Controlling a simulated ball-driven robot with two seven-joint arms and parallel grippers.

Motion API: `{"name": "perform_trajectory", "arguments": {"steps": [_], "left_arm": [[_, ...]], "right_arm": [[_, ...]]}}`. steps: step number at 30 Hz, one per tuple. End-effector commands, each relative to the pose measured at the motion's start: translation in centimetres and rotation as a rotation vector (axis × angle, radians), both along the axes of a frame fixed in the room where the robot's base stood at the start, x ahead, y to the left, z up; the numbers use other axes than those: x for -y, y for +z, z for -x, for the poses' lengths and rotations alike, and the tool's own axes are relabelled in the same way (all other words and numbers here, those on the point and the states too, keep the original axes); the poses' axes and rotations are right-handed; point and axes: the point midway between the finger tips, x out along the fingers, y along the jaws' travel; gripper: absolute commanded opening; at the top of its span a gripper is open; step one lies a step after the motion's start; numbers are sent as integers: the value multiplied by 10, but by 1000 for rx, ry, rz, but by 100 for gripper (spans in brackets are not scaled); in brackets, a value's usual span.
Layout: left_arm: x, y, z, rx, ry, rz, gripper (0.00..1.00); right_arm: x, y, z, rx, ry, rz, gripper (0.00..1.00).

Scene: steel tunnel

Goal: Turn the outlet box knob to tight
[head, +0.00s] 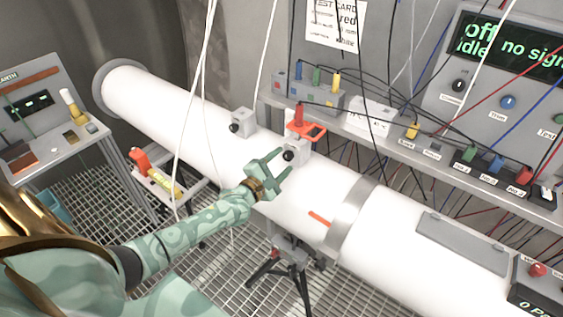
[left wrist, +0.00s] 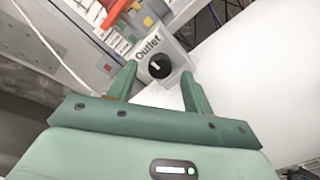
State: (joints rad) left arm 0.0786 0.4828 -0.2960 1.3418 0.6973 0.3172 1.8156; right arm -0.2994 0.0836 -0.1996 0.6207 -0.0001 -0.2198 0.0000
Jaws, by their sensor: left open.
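The outlet box (head: 297,147) is a small grey box on top of the white tube, with a black knob (head: 289,155) on its front face. In the left wrist view the box carries the word "Outlet" (left wrist: 148,45) above the round black knob (left wrist: 160,65), which has a pale pointer mark. My left gripper (head: 266,163) is open, its two green fingers pointing at the knob. In the left wrist view the fingertips (left wrist: 158,75) lie on either side of the knob; I cannot tell whether they touch it. My right gripper is not in view.
An orange-red clamp-like part (head: 305,129) sits at the outlet box's top. A second grey box (head: 242,122) with a knob stands further left on the white tube (head: 180,115). Cables hang in front of the shelf (head: 420,150). A tripod (head: 288,265) stands below.

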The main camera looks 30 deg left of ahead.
Motion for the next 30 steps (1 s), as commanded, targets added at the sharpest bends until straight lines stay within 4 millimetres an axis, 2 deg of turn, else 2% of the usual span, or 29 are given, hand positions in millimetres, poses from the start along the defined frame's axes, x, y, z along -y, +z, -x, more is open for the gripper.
{"name": "perform_trajectory", "arguments": {"steps": [3,11,16,30], "left_arm": [[1,0,-7,0,0,0,50],[1,0,-8,0,0,0,50],[1,0,-8,0,0,0,6],[1,1,-8,6,1,-81,6]], "right_arm": [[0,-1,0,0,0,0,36],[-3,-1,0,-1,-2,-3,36],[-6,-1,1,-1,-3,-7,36],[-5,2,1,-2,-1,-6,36]]}}
